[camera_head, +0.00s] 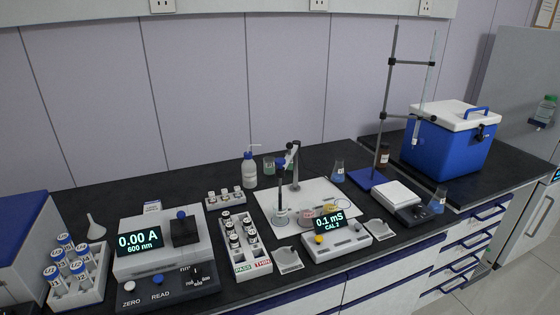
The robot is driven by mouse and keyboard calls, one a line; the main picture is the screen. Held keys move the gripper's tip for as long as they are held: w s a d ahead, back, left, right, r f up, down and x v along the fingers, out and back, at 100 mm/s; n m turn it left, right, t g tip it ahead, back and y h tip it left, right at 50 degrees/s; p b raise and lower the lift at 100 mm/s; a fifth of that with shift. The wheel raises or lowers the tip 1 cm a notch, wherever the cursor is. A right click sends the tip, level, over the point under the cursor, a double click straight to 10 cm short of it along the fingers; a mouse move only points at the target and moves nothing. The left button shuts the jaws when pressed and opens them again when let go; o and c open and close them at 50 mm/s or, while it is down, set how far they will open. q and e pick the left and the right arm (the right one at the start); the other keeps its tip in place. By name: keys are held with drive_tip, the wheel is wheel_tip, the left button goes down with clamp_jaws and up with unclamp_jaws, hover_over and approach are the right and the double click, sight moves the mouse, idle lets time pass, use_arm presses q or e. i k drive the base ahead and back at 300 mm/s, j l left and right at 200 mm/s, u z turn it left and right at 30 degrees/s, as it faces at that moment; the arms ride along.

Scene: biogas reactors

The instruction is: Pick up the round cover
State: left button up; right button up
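I cannot make out a plainly round, loose cover. A dark, blocky cover (185,230) with a round blue knob on top (181,215) sits on the grey photometer (163,255), right of its display reading 0.00 A. It looks closed. Neither of my grippers shows in the head view, and nothing is held in sight.
A rack of capped vials (75,278) and a white funnel (95,228) stand left of the photometer. A vial tray (252,262), a conductivity meter (336,242) and a probe stand (296,165) are to its right. A blue cooler box (447,148) stands at the far right.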

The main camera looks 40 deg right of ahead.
sight(285, 257)
drive_tip(key=z, duration=1.3)
drive_tip(key=i+l+u, duration=0.25)
drive_tip(key=l+u, duration=0.25)
drive_tip(key=i+l, duration=0.05)
drive_tip(key=l, duration=0.05)
